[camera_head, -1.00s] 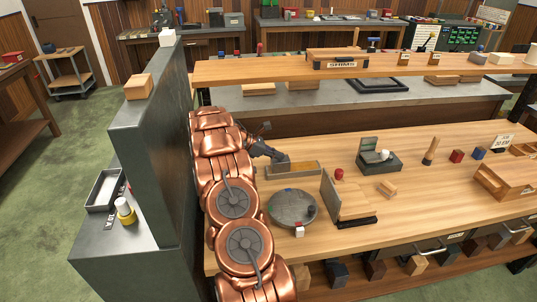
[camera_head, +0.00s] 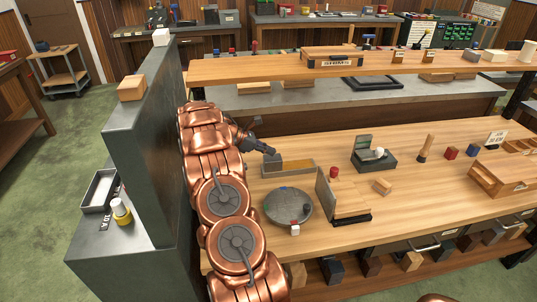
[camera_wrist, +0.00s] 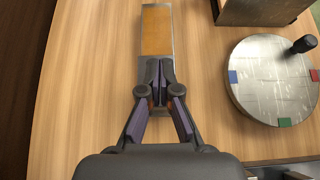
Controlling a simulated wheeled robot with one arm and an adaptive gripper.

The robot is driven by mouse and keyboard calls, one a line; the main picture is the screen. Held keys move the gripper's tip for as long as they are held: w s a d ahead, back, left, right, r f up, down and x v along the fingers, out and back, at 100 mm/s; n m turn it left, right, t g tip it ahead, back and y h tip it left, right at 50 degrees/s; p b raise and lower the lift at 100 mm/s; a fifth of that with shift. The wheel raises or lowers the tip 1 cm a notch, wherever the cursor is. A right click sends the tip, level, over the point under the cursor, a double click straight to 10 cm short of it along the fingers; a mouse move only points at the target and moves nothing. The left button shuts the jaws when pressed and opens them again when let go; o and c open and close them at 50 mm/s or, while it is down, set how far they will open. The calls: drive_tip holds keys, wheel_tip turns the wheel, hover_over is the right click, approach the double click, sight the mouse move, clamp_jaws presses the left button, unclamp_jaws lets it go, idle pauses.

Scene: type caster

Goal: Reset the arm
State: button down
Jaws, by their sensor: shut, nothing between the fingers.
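My copper-coloured arm (camera_head: 215,165) stands folded along the left end of the wooden workbench (camera_head: 410,205).
A round grey plate with coloured markers (camera_head: 288,207) lies in front of the tray. A wooden block stand (camera_head: 342,197) is beside it. A shelf (camera_head: 350,64) runs above the bench's back. A dark grey partition (camera_head: 150,140) stands close left of my arm.

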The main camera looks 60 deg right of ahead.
wheel_tip(320, 180, up, 8)
idle(0.4)
drive_tip(key=shift+s+d+r, duration=0.1)
drive_tip(key=shift+s, duration=0.1)
